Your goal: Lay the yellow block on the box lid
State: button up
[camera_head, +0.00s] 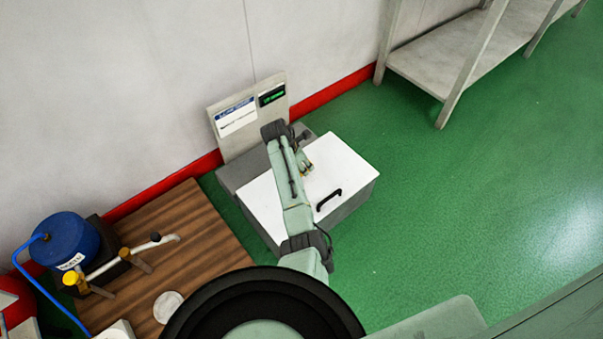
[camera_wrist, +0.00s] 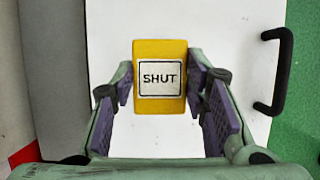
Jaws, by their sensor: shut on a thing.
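The yellow block (camera_wrist: 160,77) carries a white label reading "SHUT", which faces the wrist camera. My gripper (camera_wrist: 161,84) is shut on it, with one purple-padded finger at each side. The white box lid (camera_wrist: 225,60) fills the background behind the block. In the head view my gripper (camera_head: 306,168) is over the white box lid (camera_head: 345,165), left of its black handle (camera_head: 328,200). The block is too small to make out clearly there. I cannot tell whether the block touches the lid or hangs just above it.
The black handle (camera_wrist: 284,70) stands up at the lid's right side in the wrist view. A grey panel with a small display (camera_head: 270,96) stands behind the box. A wooden platform (camera_head: 200,240) with a blue drum (camera_head: 68,240) and pipes lies left. Green floor is clear right.

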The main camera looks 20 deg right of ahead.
notch_tip(320, 180, down, 4)
jog(key=b, duration=0.3)
jog(key=shift+r, duration=0.2)
jog(key=shift+f, duration=0.15)
jog(key=o, duration=1.1)
jog(key=p+v, duration=0.2)
jog(key=v, duration=1)
